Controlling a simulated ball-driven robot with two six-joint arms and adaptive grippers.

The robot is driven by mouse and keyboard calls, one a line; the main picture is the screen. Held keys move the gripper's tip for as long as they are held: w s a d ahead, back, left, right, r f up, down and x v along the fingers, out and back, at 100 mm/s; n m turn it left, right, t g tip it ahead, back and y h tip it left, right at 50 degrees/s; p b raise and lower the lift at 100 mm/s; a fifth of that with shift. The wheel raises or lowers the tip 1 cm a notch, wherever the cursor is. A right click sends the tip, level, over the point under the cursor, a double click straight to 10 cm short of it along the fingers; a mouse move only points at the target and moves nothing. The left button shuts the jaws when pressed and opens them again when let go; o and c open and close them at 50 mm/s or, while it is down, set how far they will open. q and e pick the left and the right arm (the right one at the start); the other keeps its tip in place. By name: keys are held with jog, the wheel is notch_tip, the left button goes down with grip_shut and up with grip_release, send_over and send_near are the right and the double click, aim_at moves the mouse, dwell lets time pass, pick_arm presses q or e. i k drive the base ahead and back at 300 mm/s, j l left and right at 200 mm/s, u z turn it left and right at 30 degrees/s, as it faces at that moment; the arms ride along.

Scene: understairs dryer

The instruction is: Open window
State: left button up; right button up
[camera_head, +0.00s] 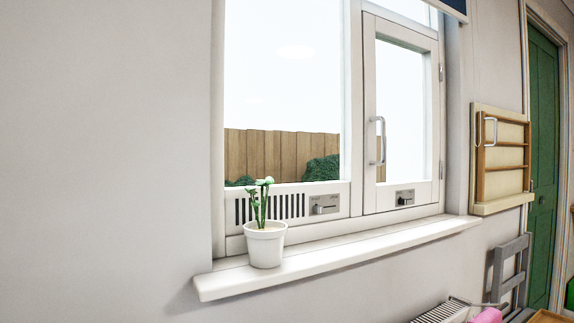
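The window (357,190) has a white frame, with a fixed pane on the left and a hinged casement (369,130) on the right. The casement looks shut in its frame. A pale vertical handle (378,141) sits on its left stile, and hinges show on its right side. A small grey latch plate with a dark knob (404,198) is on the casement's bottom rail. A similar slider plate (324,205) is beside the vent slots under the fixed pane. Neither of my grippers shows in the head view.
A white pot with a green plant (265,244) stands on the sill (330,254), left of the casement. A folded wooden rack (503,160) hangs on the right wall near a green door (541,160). A grey chair (511,267), radiator (441,313) and pink item (487,316) are below right.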

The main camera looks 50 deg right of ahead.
aim_at(383, 196)
jog(key=z, duration=2.2)
